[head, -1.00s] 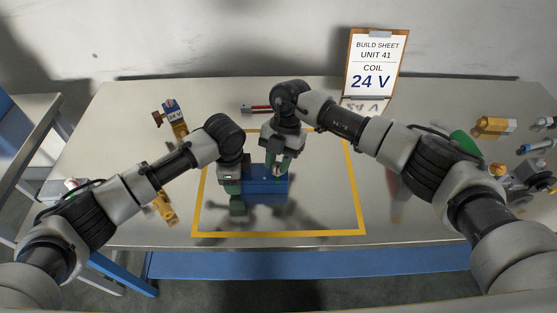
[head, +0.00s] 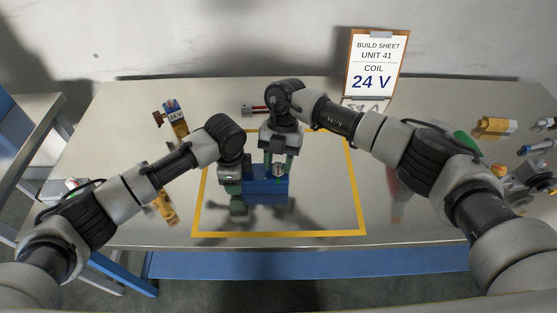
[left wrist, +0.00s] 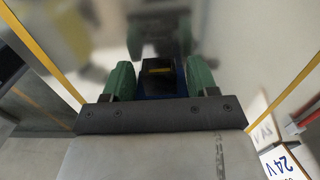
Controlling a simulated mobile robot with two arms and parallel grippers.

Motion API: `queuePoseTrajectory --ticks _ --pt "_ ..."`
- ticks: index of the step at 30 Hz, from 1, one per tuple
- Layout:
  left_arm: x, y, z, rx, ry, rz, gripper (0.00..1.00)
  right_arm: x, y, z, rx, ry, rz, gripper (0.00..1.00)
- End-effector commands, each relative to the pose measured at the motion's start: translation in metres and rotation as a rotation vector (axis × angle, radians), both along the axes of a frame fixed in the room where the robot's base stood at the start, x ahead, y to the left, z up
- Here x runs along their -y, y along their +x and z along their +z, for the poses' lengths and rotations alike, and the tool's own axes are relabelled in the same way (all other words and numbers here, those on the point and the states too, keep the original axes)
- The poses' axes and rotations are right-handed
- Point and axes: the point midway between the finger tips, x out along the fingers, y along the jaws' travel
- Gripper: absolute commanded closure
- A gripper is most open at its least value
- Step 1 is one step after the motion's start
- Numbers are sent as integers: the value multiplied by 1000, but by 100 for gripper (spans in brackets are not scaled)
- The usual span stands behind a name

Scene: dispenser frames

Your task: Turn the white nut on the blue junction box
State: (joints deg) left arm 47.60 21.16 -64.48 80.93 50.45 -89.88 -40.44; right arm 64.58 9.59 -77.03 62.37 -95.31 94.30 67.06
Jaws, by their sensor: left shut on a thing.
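The blue junction box (head: 266,190) stands inside the yellow outline on the table. My left gripper (head: 237,197) is shut on its left side; in the left wrist view its green fingers lie on both sides of the box (left wrist: 158,85). The white nut (head: 278,170) shows as a small pale round thing at the top of the box. My right gripper (head: 278,163) is above the box, its green fingers pointing down on the left and right of the nut. Whether they touch the nut cannot be told.
A build sheet (head: 375,62) reading 24 V stands at the back. Several fittings, one yellow (head: 494,127), lie at the right. The outlined area (head: 335,190) right of the box is clear.

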Motion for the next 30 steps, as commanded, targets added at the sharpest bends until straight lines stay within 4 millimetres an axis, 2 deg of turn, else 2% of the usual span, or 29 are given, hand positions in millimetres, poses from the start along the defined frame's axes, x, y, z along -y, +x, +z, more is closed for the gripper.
queuePoseTrajectory --ticks 1,3,11,14,17,24,30 --pt "0 0 0 0 0 0 71 0 0 0 0 0 -1 52" --pt "0 0 0 0 0 0 71 0 0 0 0 0 -1 46" --pt "0 0 0 0 0 0 71 0 0 1 0 0 -1 46" --pt "0 0 0 0 0 0 71 1 4 8 2 1 -2 46" --pt "0 0 0 0 0 1 71 3 9 22 3 1 -2 46" --pt "0 0 0 0 0 1 71 8 28 70 2 1 -2 46" --pt "0 0 0 0 0 1 71 11 40 99 1 0 -2 46"
